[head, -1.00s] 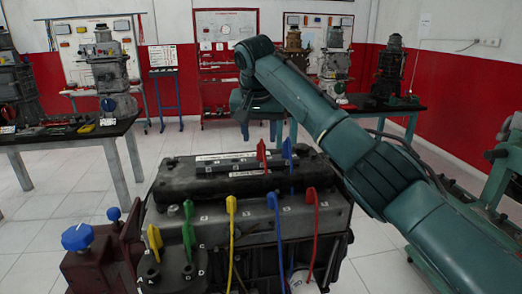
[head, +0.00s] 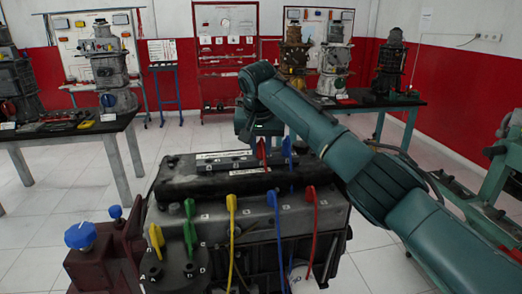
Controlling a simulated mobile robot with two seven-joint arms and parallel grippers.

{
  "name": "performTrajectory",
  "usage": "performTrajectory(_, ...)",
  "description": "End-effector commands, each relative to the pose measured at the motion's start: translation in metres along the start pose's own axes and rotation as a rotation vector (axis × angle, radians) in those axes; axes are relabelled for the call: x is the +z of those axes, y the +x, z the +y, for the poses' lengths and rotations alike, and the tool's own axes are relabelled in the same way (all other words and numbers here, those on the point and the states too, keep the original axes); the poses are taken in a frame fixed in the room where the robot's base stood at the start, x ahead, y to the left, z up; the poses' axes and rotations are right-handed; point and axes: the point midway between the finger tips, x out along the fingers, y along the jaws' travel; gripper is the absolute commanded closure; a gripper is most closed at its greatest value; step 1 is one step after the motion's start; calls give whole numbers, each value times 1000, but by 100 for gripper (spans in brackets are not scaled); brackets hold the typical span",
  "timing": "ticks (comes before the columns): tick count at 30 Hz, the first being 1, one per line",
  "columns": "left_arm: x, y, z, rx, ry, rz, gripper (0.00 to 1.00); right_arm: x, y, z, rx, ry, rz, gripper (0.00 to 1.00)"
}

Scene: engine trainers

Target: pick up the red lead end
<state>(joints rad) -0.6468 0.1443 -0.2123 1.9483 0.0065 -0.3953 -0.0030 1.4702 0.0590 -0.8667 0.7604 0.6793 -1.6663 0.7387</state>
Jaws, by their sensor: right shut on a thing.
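A red lead end (head: 262,152) stands upright at the back of the dark engine block (head: 215,183), beside a blue lead end (head: 287,150). A second red lead end (head: 310,195) stands in the front row, with a red cable running down from it. My right gripper (head: 262,139) points down directly above the rear red lead end and is shut on it. Its fingers are too small and dark to make out clearly. My left gripper is not in view.
Yellow (head: 231,205), green (head: 189,208) and blue (head: 272,200) lead ends stand along the engine front. A blue knob (head: 80,236) is at the lower left. Tables with other engines stand behind. The floor between is clear.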

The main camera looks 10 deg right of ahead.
Motion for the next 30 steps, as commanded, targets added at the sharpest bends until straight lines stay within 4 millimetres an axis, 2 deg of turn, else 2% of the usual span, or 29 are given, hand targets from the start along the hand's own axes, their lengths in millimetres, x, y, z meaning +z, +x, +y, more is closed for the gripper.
performTrajectory(6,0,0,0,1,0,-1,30,0,0,0,0,0,0,100)
performTrajectory(20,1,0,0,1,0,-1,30,-2,-5,0,-1,0,2,100)
performTrajectory(23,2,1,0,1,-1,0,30,-7,-17,-1,-3,1,4,100)
performTrajectory(30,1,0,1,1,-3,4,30,-26,-64,-1,-3,2,3,100)
